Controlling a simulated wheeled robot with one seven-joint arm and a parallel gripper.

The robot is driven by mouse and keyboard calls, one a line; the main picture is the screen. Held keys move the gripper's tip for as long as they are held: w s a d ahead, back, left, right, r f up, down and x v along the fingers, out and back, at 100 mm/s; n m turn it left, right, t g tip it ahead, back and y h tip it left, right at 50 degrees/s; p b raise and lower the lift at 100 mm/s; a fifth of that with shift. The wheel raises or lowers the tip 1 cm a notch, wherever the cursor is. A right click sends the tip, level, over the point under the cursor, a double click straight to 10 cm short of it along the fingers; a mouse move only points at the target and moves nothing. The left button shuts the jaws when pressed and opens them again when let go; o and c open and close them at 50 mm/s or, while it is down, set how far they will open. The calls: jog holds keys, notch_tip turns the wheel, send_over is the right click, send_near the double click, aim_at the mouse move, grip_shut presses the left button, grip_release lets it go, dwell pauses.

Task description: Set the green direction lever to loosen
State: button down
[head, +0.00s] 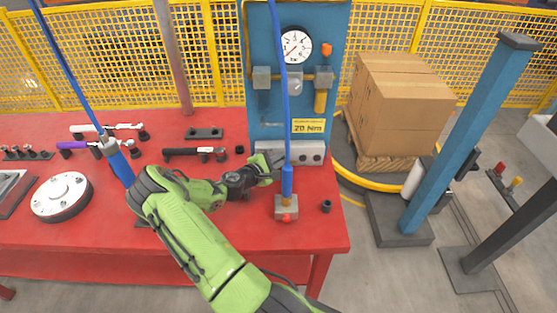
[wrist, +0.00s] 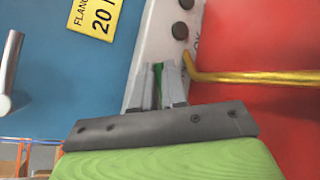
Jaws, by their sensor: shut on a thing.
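The green direction lever (wrist: 158,70) shows in the wrist view as a narrow green strip between my fingertips, at the edge of a pale control box (wrist: 160,40). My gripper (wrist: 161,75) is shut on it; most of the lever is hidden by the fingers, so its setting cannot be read. In the head view my gripper (head: 272,165) reaches the left end of the control box (head: 305,153), at the foot of the blue panel (head: 262,110). The lever itself is hidden there.
A yellow bar (wrist: 255,77) passes close right of my fingertips. A blue hanging tool (head: 287,180) stands just right of my gripper, above a small block (head: 286,208). Wrenches and sockets lie on the red table (head: 315,230). A gauge (head: 296,46) sits on the panel.

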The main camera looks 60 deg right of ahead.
jog(key=shift+w+n+b, duration=0.1)
jog(key=shift+n+b, duration=0.2)
jog(key=shift+w+a+r+n+g+h+b, duration=0.2)
jog(key=shift+w+n+g+h+b, duration=0.2)
jog(key=shift+n+h, duration=0.15)
jog(key=shift+w+a+r+n+g+h+b, duration=0.15)
jog(key=shift+w+n+g+h+b, duration=0.15)
jog(key=shift+n+h+b, duration=0.25)
jog(key=shift+r, duration=0.35)
jog(key=c, duration=1.2)
grip_release()
jog(key=shift+o, duration=0.2)
